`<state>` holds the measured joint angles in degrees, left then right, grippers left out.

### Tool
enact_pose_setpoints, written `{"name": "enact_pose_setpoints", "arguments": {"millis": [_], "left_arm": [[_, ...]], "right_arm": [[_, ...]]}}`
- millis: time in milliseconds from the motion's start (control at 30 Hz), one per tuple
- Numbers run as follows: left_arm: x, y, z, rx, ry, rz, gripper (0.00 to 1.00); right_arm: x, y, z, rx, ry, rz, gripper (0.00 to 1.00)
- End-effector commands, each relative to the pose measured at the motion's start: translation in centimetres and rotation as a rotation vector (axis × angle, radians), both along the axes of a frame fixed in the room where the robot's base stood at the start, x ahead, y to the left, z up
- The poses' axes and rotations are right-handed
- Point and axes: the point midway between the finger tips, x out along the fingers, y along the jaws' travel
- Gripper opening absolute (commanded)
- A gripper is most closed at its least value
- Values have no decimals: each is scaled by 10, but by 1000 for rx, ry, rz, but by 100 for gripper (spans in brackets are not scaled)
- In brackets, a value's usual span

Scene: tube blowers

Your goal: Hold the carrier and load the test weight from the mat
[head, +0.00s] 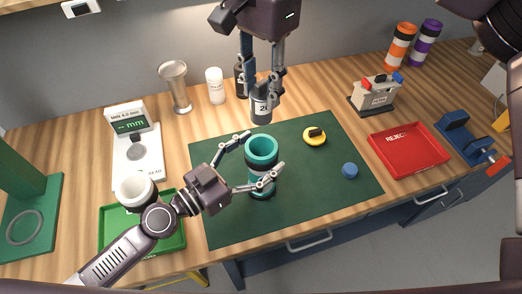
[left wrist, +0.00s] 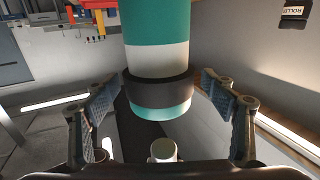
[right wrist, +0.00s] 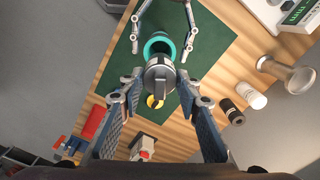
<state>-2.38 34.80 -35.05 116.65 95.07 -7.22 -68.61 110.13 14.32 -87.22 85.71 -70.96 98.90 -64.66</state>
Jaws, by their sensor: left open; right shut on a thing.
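The teal and white carrier (head: 262,180) stands upright on the green mat (head: 222,222), its open top facing up. My left gripper (head: 258,156) is open, with a finger on each side of the carrier. In the left wrist view the carrier (left wrist: 157,55), with a dark band, shows between the spread fingers. My right gripper (head: 262,96) is shut on the grey, dark-banded test weight (head: 260,113), held in the air above and behind the carrier. In the right wrist view the weight (right wrist: 159,78) partly covers the carrier's teal rim (right wrist: 158,39).
A yellow ring-shaped piece (head: 314,138) and a blue puck (head: 350,171) lie on the mat. A red reject tray (head: 437,157) is at right and a green tray (head: 172,243) at left. A metal cup (head: 176,88) and bottles (head: 215,86) stand behind.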

Motion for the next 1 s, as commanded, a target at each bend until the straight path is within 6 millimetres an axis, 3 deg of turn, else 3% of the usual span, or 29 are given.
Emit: {"name": "enact_pose_setpoints", "arguments": {"millis": [433,900,933,1000], "left_arm": [[4,-5,0,-1,1,0,76],[4,-5,0,-1,-1,0,25],[4,-5,0,-1,-1,0,52],[4,-5,0,-1,-1,0,44]], "right_arm": [[0,0,0,1,-1,0,1],[0,0,0,1,-1,0,1],[0,0,0,1,-1,0,1],[0,0,0,1,-1,0,1]]}}
